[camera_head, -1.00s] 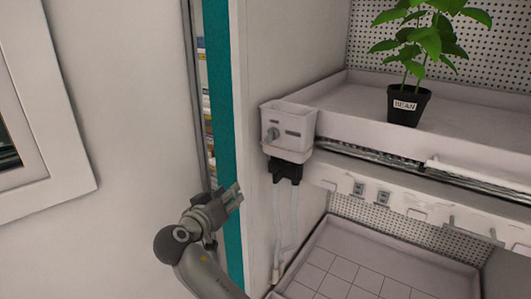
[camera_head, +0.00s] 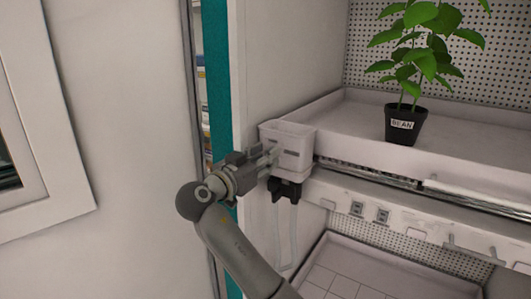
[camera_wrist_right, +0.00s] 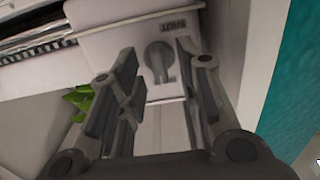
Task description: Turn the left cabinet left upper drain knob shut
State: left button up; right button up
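The drain knob (camera_wrist_right: 158,60) is a grey round knob with a short handle, on the front of a white drain box (camera_head: 298,138) at the left end of the upper shelf. In the right wrist view a label reading "SHUT" shows above it on the box. My right gripper (camera_wrist_right: 155,55) is open, its two fingers on either side of the knob; I cannot tell whether they touch it. In the head view the right gripper (camera_head: 272,155) is at the box's front left side and hides the knob. My left gripper is not in view.
A potted plant labelled BEAN (camera_head: 403,125) stands on the upper shelf tray (camera_head: 350,115). Black fittings and clear tubes (camera_head: 285,225) hang below the box. A lower tray (camera_head: 350,270) is beneath. A cabinet side wall with a teal edge (camera_head: 217,90) is at left.

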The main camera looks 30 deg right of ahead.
jog(key=shift+w+d, duration=0.2)
jog(key=shift+d, duration=0.3)
jog(key=shift+a, duration=0.1)
grip_shut()
